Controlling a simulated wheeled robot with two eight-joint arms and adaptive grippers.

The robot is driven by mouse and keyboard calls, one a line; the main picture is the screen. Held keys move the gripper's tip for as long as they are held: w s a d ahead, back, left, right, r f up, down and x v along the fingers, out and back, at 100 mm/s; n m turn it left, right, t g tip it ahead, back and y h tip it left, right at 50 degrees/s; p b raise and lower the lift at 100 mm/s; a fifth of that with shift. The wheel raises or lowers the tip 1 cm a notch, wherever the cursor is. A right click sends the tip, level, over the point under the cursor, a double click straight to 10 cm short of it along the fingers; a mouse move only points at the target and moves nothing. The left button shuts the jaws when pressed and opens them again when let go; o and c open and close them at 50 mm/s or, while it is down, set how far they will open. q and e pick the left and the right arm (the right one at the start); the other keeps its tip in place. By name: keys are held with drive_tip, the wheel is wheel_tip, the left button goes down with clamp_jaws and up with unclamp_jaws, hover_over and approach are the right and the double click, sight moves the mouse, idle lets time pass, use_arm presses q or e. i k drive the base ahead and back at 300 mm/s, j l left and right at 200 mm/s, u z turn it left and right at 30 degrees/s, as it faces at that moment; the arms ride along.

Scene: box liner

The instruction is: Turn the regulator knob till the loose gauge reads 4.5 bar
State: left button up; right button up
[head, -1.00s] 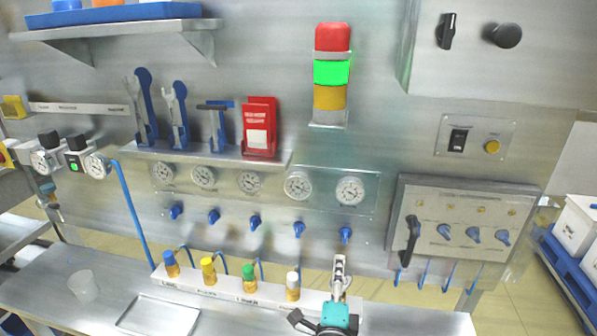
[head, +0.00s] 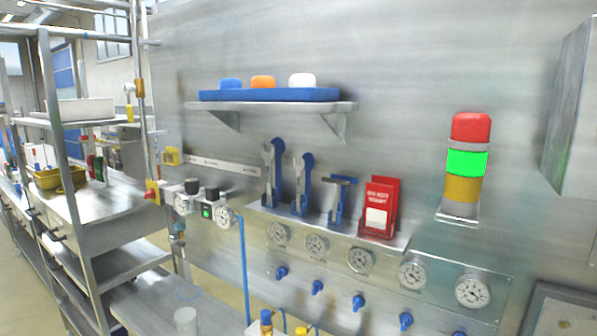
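Two black regulator knobs, one on the left (head: 191,187) and one on the right (head: 212,193), sit on white bodies on the air line at the left of the steel wall. A round gauge (head: 182,204) is under the left one, and another gauge (head: 223,215) is at the right end, near a blue hose. A row of several panel gauges, one of them at the right end (head: 472,291), is on the wall. I cannot tell which gauge is the loose one, and the dials are too small to read. Neither gripper is in view.
A shelf (head: 270,106) with a blue tray is above hanging wrenches. A red holder (head: 380,208) and a signal tower (head: 466,163) with its green section lit are to the right. Blue valves (head: 317,286) line the wall. A steel rack (head: 95,225) stands at left.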

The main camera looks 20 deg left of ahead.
sight(192, 185)
drive_tip(key=u, duration=1.4)
